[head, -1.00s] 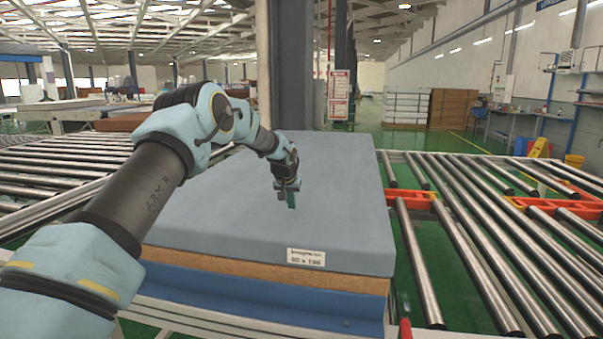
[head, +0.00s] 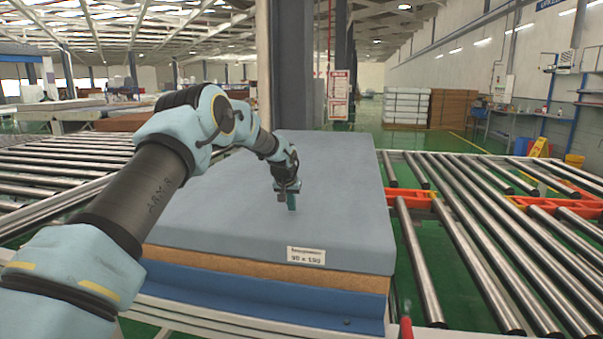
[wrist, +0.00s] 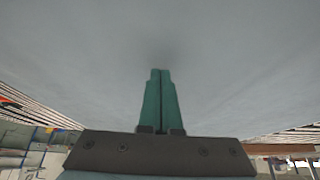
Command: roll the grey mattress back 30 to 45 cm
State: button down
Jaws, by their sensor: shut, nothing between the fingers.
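The grey mattress (head: 340,225) lies flat, with a white size label (head: 306,256) near its front edge. It sits on top of a brown layer and a blue layer. My gripper (head: 292,208) points down over the middle of the mattress, its fingertips at or just above the top surface; I cannot tell whether they touch. In the wrist view the two green fingers (wrist: 160,72) are together with nothing between them, and the grey mattress surface (wrist: 70,60) fills most of the picture.
A roller conveyor (head: 500,225) with orange brackets (head: 415,198) runs along the right side. More rollers (head: 45,165) lie at the left. A pillar (head: 290,70) stands behind the mattress.

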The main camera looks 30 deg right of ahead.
jog(key=shift+f+b, duration=0.4)
jog(key=shift+f, duration=0.25)
jog(key=shift+a, duration=0.1)
